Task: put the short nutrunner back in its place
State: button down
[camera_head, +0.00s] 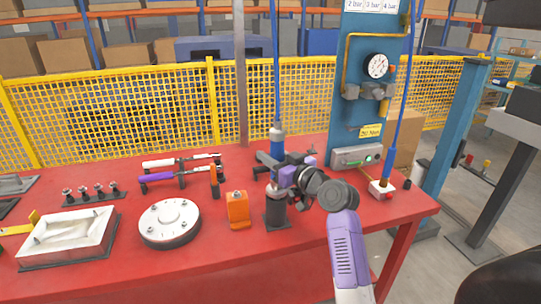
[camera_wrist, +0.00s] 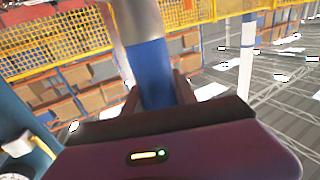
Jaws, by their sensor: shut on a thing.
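The short nutrunner (camera_head: 277,137) stands upright in the head view, with a blue and silver body and a blue hose rising from its top. My gripper (camera_head: 281,172) is shut on it, coming in from the right. In the wrist view, the blue section of the nutrunner (camera_wrist: 152,72) sits between the two dark fingers of my gripper (camera_wrist: 157,92), with a silver section beyond. A dark cylindrical holder (camera_head: 275,212) stands on the table directly below. My wrist partly covers the tool's lower end, so I cannot tell whether its tip is inside the holder.
On the red table (camera_head: 205,245), an orange block (camera_head: 238,211) and a round flange (camera_head: 169,221) stand left of the holder. A purple wrench (camera_head: 170,177) and a white wrench (camera_head: 165,162) lie behind. A blue gauge column (camera_head: 352,120) stands right. A small button box (camera_head: 382,188) sits at right.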

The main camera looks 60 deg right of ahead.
jog(key=shift+f+b, duration=0.5)
jog(key=shift+b, duration=0.05)
jog(key=c, duration=1.1)
grip_release()
jog(key=shift+o, duration=1)
jog(key=shift+f, duration=0.25)
jog(key=b+v, duration=0.1)
jog(key=v, duration=0.7)
jog(key=shift+r, duration=0.15)
